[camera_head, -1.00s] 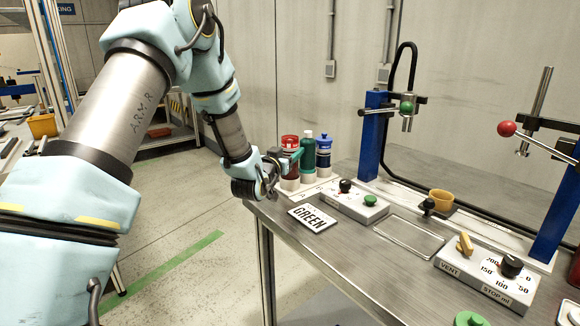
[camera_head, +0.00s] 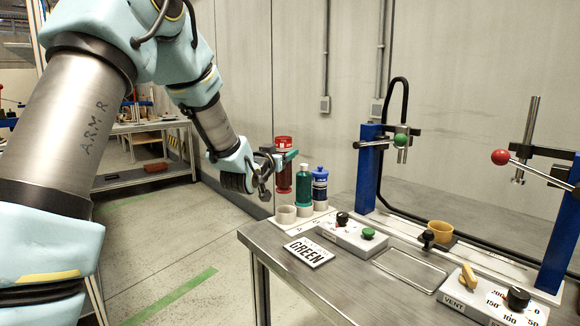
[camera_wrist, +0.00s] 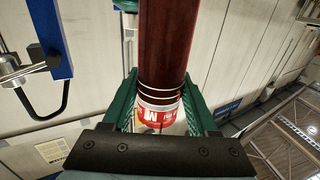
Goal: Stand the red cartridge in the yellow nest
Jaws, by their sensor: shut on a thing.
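My gripper (camera_head: 283,155) is shut on the red cartridge (camera_head: 284,180) near its top. The cartridge hangs upright at the back left end of the bench, above an empty white holder (camera_head: 286,214). In the wrist view the green fingers (camera_wrist: 163,95) sit on both sides of the cartridge's red and white labelled part (camera_wrist: 160,116), with its dark red body (camera_wrist: 165,45) running to the top edge.
A green bottle (camera_head: 304,184) and a blue bottle (camera_head: 320,187) stand close right of the cartridge. A GREEN plate (camera_head: 308,252) lies in front.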

